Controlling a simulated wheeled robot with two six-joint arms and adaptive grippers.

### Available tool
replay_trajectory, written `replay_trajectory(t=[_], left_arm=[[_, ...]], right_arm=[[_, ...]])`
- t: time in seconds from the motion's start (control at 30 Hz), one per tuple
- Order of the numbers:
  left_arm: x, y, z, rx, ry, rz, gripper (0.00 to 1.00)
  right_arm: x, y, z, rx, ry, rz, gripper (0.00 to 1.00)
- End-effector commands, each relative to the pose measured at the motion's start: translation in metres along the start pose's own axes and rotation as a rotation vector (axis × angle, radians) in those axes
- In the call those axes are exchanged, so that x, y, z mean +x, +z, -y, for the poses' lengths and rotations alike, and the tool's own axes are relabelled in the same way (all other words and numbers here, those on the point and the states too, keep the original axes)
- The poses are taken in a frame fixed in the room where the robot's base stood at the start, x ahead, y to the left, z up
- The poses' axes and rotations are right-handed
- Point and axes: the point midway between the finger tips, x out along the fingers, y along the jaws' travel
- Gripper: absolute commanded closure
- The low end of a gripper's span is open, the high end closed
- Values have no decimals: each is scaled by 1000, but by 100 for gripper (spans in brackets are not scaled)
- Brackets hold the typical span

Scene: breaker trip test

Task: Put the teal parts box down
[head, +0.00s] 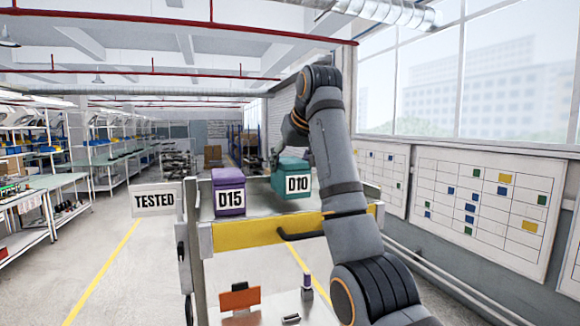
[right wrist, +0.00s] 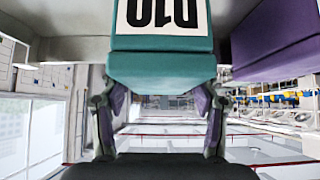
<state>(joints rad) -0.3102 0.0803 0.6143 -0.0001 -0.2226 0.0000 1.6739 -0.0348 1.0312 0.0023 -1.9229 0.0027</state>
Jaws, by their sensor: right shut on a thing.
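The teal parts box (head: 291,178), labelled D10, is over the deck of the cart (head: 262,208), right of the purple box. I cannot tell whether its base touches the deck. My right gripper (head: 277,158) is at the box's far upper left, partly hidden by the box and arm. In the right wrist view the teal box (right wrist: 160,70) sits between the fingers of my right gripper (right wrist: 160,100), which is shut on it; its label is upside down there. My left gripper is not in view.
A purple box (head: 228,191) labelled D15 stands on the cart close left of the teal box; it also shows in the right wrist view (right wrist: 270,45). A TESTED sign (head: 154,200) is at the cart's left. An orange piece (head: 240,298) sits on the nearer surface.

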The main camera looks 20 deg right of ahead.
Motion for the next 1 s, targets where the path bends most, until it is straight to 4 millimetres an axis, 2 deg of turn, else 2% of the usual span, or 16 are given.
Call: replay_trajectory(t=[0.07,0.17,0.4,0.5,0.53,0.7,1.0], left_arm=[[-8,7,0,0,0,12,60],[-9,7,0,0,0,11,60],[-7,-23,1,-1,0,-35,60],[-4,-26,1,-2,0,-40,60],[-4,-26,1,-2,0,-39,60],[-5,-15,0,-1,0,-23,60],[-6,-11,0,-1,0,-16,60]], right_arm=[[5,5,0,0,0,-1,89],[10,10,0,0,0,-3,89],[11,12,0,0,0,-2,89],[14,14,0,0,0,-2,89],[14,15,0,0,0,-1,37],[14,14,0,0,0,0,16],[13,13,0,0,0,-1,16]])
